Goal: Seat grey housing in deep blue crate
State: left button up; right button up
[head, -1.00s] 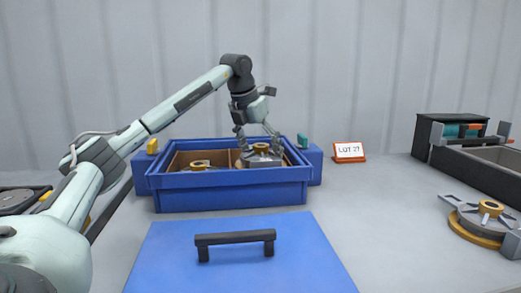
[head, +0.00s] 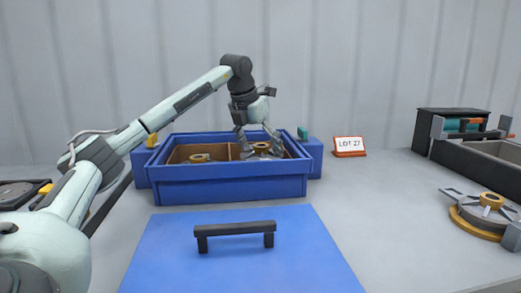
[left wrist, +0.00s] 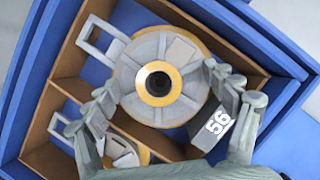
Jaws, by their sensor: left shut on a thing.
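The grey housing (head: 261,147), round with a brass-coloured ring, is low inside the right part of the deep blue crate (head: 235,187). My left gripper (head: 260,153) reaches down into the crate, shut on the housing. In the left wrist view the housing (left wrist: 180,55) lies between the two fingers (left wrist: 160,98), with a grey loop handle on one side and a dark block marked 56 on the other. Brown dividers split the crate (left wrist: 295,65). I cannot tell whether the housing touches the crate floor. My right gripper is not in view.
A second housing (head: 200,158) sits in the crate's left compartment. A blue panel with a dark handle (head: 235,229) lies in front. A LOT 27 sign (head: 349,146) stands right of the crate. Another grey part (head: 488,215) and a dark open box (head: 470,160) are at far right.

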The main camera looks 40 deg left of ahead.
pick_arm(q)
jog(key=shift+f+b, duration=0.55)
jog(key=shift+f, duration=0.5)
jog(key=o, duration=1.5)
jog(key=shift+c, duration=0.2)
jog(key=v, duration=1.2)
